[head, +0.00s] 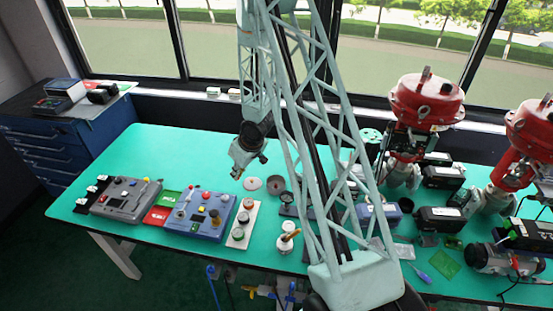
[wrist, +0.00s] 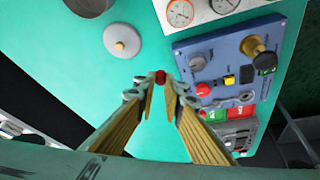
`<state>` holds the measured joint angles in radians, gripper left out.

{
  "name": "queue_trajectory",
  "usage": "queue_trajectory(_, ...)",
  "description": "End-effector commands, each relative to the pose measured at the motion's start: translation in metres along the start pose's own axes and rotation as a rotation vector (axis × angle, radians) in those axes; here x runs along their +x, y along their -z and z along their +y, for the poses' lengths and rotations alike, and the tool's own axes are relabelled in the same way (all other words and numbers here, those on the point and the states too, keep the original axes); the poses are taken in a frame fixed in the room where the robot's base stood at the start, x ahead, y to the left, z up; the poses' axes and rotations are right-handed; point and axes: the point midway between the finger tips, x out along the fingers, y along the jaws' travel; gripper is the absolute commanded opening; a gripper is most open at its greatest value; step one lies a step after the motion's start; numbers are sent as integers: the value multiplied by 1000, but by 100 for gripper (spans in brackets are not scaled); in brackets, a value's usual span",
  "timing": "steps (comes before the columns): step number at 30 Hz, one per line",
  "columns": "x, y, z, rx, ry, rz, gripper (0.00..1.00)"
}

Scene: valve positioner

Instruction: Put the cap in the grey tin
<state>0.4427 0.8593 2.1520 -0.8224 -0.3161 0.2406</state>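A small red cap (wrist: 160,77) is between the tips of my gripper (wrist: 161,86) in the wrist view, and the fingers are closed in on it. In the head view my gripper (head: 238,173) hangs above the table, left of the grey tin, and the cap cannot be made out there. The round grey tin (head: 275,185) stands open on the green table. It is cut off by the top edge of the wrist view (wrist: 90,6). A pale round lid with a small knob (wrist: 122,40) lies beside the tin, and it also shows in the head view (head: 252,183).
A blue panel box (head: 200,214) with knobs and buttons lies left of the tin. A white gauge plate (head: 242,224) is in front. A grey control box (head: 125,199) is further left. Red valve actuators (head: 426,98) and black boxes crowd the right. The back left table is clear.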

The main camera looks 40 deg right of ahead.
Motion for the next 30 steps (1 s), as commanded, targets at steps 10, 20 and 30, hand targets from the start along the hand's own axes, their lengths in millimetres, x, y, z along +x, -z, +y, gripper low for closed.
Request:
queue_trajectory(10,-21,-27,72,-36,15,-7,6)
queue_trajectory(20,-38,-62,129,-69,28,-17,6)
queue_trajectory(30,-44,-79,150,-86,36,-23,6)
